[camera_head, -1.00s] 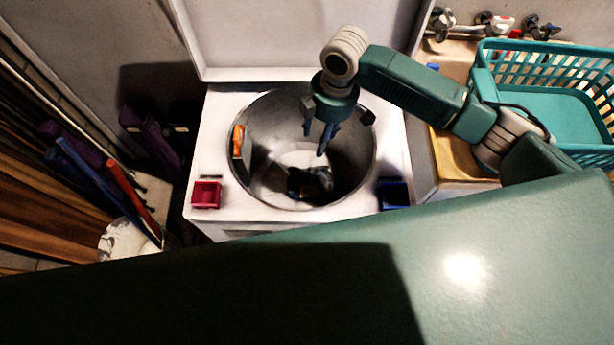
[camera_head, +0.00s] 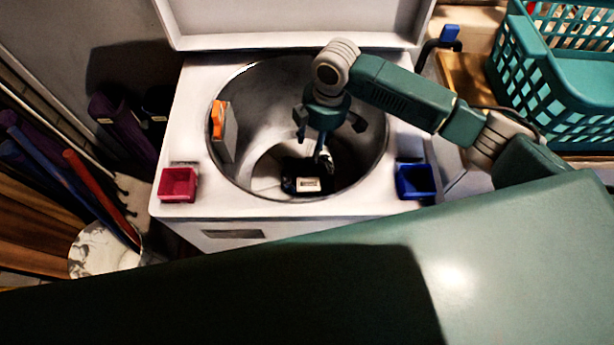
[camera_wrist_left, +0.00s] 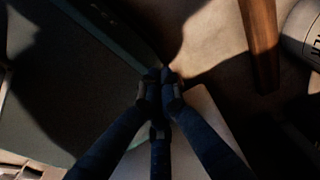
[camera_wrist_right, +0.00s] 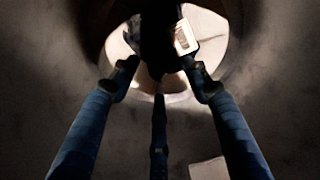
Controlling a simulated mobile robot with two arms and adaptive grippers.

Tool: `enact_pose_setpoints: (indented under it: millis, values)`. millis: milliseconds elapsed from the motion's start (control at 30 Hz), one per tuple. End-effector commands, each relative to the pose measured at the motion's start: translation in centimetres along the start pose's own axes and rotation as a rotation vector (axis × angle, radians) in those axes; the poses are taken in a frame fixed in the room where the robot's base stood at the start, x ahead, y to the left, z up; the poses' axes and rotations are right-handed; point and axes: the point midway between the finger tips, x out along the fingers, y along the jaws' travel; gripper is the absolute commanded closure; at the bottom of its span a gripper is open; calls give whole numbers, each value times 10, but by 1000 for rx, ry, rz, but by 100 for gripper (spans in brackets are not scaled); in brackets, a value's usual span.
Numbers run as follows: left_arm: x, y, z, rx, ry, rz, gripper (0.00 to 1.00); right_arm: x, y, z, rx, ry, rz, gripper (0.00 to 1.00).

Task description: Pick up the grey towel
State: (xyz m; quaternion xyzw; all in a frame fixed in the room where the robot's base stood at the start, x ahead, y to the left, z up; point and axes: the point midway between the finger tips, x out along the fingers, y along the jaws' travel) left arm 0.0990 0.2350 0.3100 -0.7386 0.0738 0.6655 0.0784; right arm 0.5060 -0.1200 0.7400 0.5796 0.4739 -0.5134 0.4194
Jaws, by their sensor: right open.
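A dark bundle with a pale label (camera_head: 305,184) lies at the bottom of the washer drum (camera_head: 246,171). It also shows in the right wrist view (camera_wrist_right: 157,40), beyond the fingertips. It is too dark to tell whether it is the grey towel; no other towel is clear. My right gripper (camera_head: 325,143) points down inside the drum, above the bundle. Its fingers (camera_wrist_right: 160,76) are spread, with nothing held between them. My left gripper (camera_wrist_left: 160,78) shows only in its wrist view, its fingertips together with nothing seen between them.
An orange and grey box (camera_head: 223,132) stands against the drum's left wall. The raised lid (camera_head: 290,20) is behind. A teal basket (camera_head: 545,90) stands at right.

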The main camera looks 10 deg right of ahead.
Motion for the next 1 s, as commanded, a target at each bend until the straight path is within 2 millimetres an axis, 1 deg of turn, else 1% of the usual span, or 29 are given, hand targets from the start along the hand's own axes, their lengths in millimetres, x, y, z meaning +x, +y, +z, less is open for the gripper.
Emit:
enact_pose_setpoints:
  millis: [33, 200, 367, 433, 600, 700, 800, 1000]
  values:
    - [-1, 1, 2, 0, -3, 1, 100, 9, -2, 0, 0, -1, -4, 53]
    - [0, 2, 9, 0, -12, 2, 100, 33, 0, 0, 0, -1, -2, 53]
    - [0, 2, 10, 0, -15, 2, 100, 44, 0, -1, -1, -1, -2, 53]
    - [-1, 2, 10, 0, -15, 2, 100, 51, 1, -1, 1, -1, -1, 53]
    - [-2, 2, 10, 0, -15, 2, 100, 78, 5, -3, 1, -2, -2, 53]
    - [-2, 2, 10, 0, -14, 2, 100, 89, 5, -4, 0, -1, 0, 53]
    - [-2, 2, 10, 0, -14, 2, 100, 93, 6, -3, -1, -1, 0, 53]
    - [-2, 2, 9, -1, -14, 2, 100, 94, 6, -3, -1, -1, 1, 53]
